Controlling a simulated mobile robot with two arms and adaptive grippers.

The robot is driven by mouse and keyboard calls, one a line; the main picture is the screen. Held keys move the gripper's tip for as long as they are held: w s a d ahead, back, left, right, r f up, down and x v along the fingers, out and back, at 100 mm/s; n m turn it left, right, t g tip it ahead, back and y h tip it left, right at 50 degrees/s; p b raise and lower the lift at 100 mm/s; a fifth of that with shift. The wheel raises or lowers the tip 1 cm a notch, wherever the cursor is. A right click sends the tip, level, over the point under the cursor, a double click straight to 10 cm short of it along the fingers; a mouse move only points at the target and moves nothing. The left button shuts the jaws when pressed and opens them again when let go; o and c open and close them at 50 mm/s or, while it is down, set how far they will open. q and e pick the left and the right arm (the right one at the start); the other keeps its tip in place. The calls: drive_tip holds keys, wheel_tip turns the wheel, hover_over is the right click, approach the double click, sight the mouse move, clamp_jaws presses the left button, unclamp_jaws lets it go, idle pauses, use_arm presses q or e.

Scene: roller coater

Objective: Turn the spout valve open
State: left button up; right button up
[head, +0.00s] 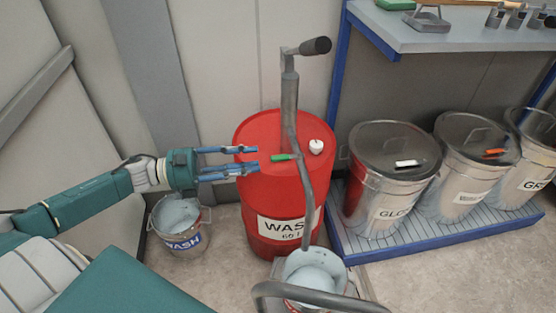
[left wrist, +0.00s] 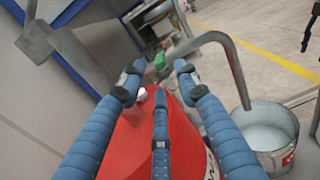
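The spout valve's green handle (head: 283,157) sits on the grey pump pipe above the red WASH drum (head: 262,185). It also shows beyond my fingers in the left wrist view (left wrist: 160,61). The curved grey spout (head: 306,190) runs from the valve down to a pail (head: 318,268) of pale liquid in front of the drum. My left gripper (head: 249,160) is open and empty, with its blue fingers spread over the drum's left side. Its fingertips point at the green handle, apart from it to the left. My right gripper is in neither view.
A pump crank with a black grip (head: 316,46) stands above the drum. A white cap (head: 316,146) is on the drum lid. A WASH pail (head: 180,222) stands on the floor at left. Several lidded drums stand on a blue rack (head: 420,236) at right, below a shelf (head: 450,38).

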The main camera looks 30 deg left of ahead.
sight(278, 156)
use_arm(q)
drive_tip(key=x, duration=0.6)
drive_tip(key=shift+x, duration=0.9)
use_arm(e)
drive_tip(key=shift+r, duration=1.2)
use_arm(q)
clamp_jaws()
